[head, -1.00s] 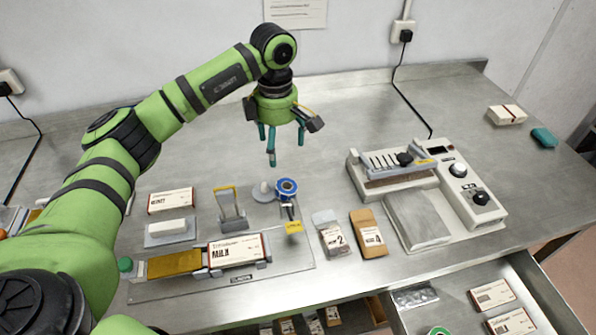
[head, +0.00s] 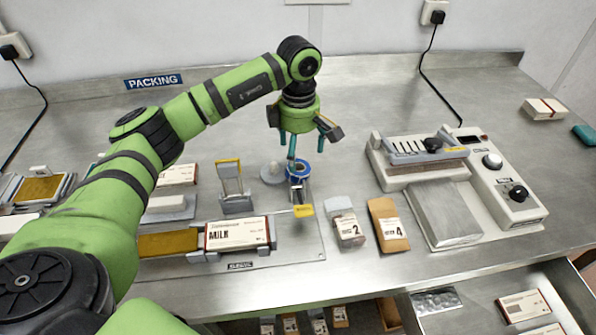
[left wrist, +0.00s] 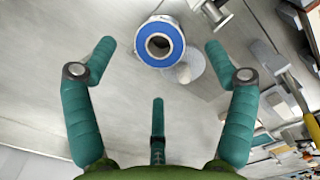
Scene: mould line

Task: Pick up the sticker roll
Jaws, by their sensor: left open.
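The sticker roll is a blue-rimmed ring (head: 298,168) with a pale core, on its holder at the middle of the steel bench. A yellow tab (head: 303,211) shows just in front of it. My left gripper (head: 293,146) is open and empty, pointing down just above and behind the roll in the head view. One finger overlaps the roll's top edge in the picture; I cannot tell whether they touch. In the left wrist view the roll (left wrist: 160,44) lies between and beyond the spread teal fingers (left wrist: 158,75). My right gripper is not in view.
A milk carton (head: 238,234) lies front left. A grey stand with a yellow-topped frame (head: 236,204) is left of the roll. Two small packs, one grey-topped (head: 347,226) and one brown (head: 387,224), lie to the right, before a sealing machine (head: 440,212). An open drawer (head: 480,312) is at front right.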

